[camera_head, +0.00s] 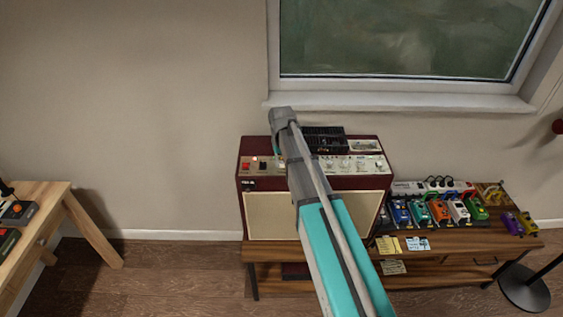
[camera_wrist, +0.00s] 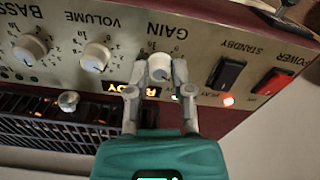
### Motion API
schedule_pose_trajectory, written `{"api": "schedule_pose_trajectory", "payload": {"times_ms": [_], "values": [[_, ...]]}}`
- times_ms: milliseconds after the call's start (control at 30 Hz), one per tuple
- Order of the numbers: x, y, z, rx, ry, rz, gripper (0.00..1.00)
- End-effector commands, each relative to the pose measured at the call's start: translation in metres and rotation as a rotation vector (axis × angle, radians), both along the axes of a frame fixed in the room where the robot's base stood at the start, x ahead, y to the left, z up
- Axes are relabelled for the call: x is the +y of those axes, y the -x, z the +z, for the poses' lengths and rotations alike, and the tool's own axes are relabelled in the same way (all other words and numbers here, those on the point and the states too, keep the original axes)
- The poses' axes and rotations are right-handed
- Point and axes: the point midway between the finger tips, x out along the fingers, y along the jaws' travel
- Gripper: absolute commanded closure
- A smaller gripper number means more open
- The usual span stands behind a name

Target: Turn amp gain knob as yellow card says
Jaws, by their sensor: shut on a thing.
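The amp (camera_head: 243,228) is a dark red cabinet with a cream grille and a silver control panel. In the wrist view the panel appears upside down, and the cream gain knob (camera_wrist: 160,66) sits by the word GAIN. My gripper (camera_wrist: 159,80) has a finger on each side of this knob and is shut on it. My arm hides the knob in the head view. The yellow card (camera_head: 388,245) lies on the low wooden bench right of the amp; its writing is too small to read.
The volume knob (camera_wrist: 95,57) and bass knob (camera_wrist: 29,48) are left of the gain knob in the wrist view. The standby switch (camera_wrist: 226,72) and power switch (camera_wrist: 272,81) are to its right. Several coloured pedals (camera_head: 440,210) and a blue card (camera_head: 417,244) are on the bench.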

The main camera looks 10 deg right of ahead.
Motion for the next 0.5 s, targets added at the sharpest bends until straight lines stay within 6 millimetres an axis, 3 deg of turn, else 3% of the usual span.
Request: {"api": "schedule_pose_trajectory", "payload": {"times_ms": [500], "values": [[0.0001, 0.0005, -0.0001, 0.001, -0.001, 0.432, 1.00]]}}
